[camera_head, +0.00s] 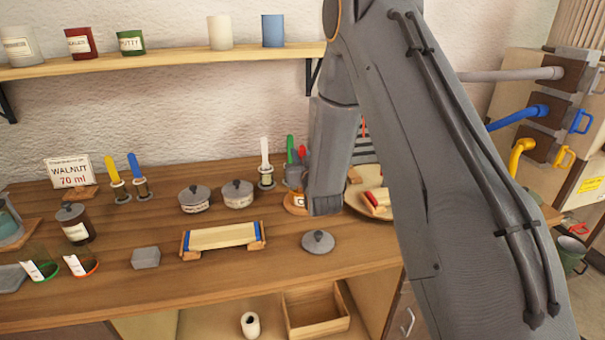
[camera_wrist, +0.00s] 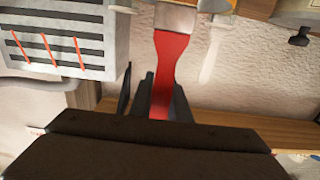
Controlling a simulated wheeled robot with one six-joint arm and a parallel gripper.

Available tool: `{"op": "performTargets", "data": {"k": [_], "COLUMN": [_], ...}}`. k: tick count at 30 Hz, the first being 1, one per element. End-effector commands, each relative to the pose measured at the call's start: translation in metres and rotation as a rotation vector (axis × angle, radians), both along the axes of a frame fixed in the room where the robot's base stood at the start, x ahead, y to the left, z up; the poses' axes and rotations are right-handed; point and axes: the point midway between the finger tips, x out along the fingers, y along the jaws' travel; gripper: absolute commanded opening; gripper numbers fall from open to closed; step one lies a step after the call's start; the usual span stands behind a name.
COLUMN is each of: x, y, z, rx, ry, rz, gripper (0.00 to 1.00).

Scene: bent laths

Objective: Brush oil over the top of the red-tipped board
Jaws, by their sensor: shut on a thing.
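My gripper (camera_wrist: 160,95) is shut on a red-handled brush (camera_wrist: 172,60) in the wrist view; the brush's pale metal end lies at the top edge. In the head view my arm hides the gripper. Red-tipped wooden pieces (camera_head: 377,199) lie on a round dish to the right, partly behind my arm. A pale board with blue ends (camera_head: 222,237) lies across a wooden cradle on the bench. An orange pot with a label (camera_head: 296,201) stands beside my arm, partly hidden. A grey lid (camera_head: 318,241) lies flat in front of it.
Two lidded pots (camera_head: 195,198) stand behind the cradle. Yellow, blue and white brushes stand in holders (camera_head: 140,188). A card reads WALNUT 70 ml (camera_head: 70,171). A brown jar (camera_head: 76,224), glasses (camera_head: 81,262) and a grey block (camera_head: 145,257) are at left. A shelf (camera_head: 170,61) runs above.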

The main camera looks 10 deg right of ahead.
Motion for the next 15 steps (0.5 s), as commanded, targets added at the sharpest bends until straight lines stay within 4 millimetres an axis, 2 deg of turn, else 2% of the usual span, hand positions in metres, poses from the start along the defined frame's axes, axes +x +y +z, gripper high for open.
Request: {"op": "performTargets", "data": {"k": [15], "x": [0.0], "y": [0.0], "z": [0.04], "rx": [0.0], "ry": [-0.002], "rz": [0.0], "gripper": [0.0]}}
